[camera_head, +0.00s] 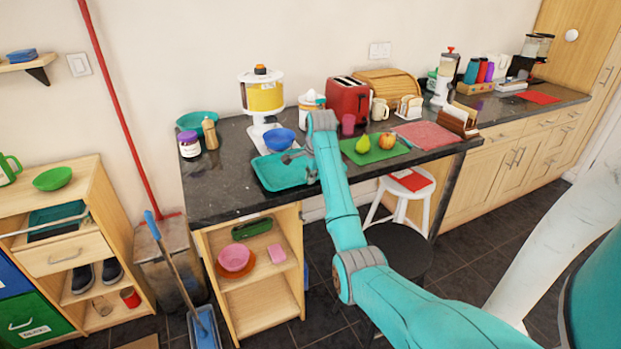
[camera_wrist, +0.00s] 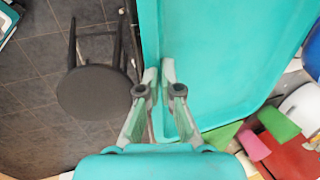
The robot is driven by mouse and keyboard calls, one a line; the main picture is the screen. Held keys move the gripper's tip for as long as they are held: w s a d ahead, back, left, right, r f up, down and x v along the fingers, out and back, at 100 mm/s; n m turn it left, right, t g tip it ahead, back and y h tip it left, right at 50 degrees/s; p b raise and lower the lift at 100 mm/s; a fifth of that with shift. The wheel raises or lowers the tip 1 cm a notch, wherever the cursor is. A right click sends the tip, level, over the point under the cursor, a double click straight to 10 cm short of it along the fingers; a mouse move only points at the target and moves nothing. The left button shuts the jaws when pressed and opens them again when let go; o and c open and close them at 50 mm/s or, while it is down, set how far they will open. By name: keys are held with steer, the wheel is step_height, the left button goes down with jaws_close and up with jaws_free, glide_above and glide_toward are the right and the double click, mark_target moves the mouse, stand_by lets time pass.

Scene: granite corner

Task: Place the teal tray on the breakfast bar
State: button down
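The teal tray (camera_head: 278,178) is at the front left of the dark granite counter (camera_head: 218,198), in the head view. In the wrist view the tray (camera_wrist: 235,60) fills the upper middle and right. My gripper (camera_head: 292,156) is at the tray's right side in the head view. In the wrist view my gripper (camera_wrist: 159,72) has its fingers close together on either side of the tray's rim, shut on it. I cannot tell whether the tray rests on the counter or is just above it. Nothing is labelled as the breakfast bar.
A blue bowl (camera_head: 279,139) and a yellow-topped dispenser (camera_head: 262,98) stand behind the tray. A green board (camera_head: 374,155) with fruit lies to the right, near a red toaster (camera_head: 348,99). A black stool (camera_head: 402,250) stands in front of the counter. A pink mat (camera_head: 427,134) lies farther right.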

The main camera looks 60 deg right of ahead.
steer(key=shift+f, duration=0.25)
steer(key=c, duration=1.3)
jaws_free()
